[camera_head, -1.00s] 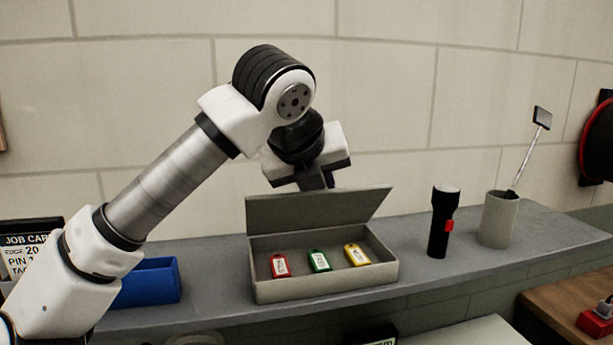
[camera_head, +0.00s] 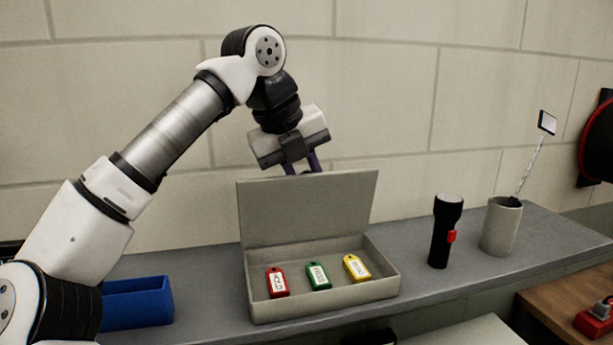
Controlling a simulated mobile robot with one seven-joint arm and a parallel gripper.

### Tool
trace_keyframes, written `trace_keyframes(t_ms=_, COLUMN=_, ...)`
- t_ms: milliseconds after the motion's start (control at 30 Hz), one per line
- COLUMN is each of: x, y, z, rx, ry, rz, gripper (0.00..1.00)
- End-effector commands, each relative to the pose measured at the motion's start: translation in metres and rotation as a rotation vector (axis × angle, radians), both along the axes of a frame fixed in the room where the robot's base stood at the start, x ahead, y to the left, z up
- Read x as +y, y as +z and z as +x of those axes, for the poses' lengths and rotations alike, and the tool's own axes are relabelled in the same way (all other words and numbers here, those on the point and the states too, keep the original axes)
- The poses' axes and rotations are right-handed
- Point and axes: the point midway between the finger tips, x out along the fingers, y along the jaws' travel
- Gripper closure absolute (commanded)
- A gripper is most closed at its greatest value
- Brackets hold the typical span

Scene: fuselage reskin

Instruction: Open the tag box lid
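The tag box (camera_head: 325,307) is a grey shallow box on the grey shelf. Its lid (camera_head: 308,209) stands raised, close to upright, along the back edge. Inside lie a red tag (camera_head: 277,282), a green tag (camera_head: 319,276) and a yellow tag (camera_head: 356,268). My gripper (camera_head: 302,168) is just above and behind the top edge of the lid, pointing down. Its two dark fingers look apart with nothing between them. The fingertips are partly hidden by the lid, so I cannot tell whether they touch it.
A blue bin (camera_head: 138,303) stands left of the box. A black flashlight (camera_head: 446,231) and a grey cup (camera_head: 501,226) holding an inspection mirror (camera_head: 546,122) stand to the right on the shelf (camera_head: 420,262). The block wall (camera_head: 400,90) is close behind.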

Motion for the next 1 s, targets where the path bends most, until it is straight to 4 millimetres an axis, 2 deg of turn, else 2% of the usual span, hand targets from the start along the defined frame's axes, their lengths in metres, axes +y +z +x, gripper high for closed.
trace_keyframes(t_ms=300, x=0.000, y=-0.001, z=0.000, rx=0.004, ry=-0.002, rz=0.001, gripper=1.00)
trace_keyframes(t_ms=333, x=0.000, y=-0.001, z=0.000, rx=0.004, ry=-0.002, rz=0.001, gripper=0.75)
trace_keyframes(t_ms=467, x=0.000, y=-0.001, z=0.000, rx=0.003, ry=-0.002, rz=0.002, gripper=0.58)
trace_keyframes(t_ms=800, x=0.001, y=0.002, z=-0.001, rx=0.000, ry=0.000, rz=0.001, gripper=0.58)
trace_keyframes(t_ms=1000, x=0.010, y=0.028, z=-0.009, rx=-0.002, ry=0.002, rz=0.001, gripper=0.58)
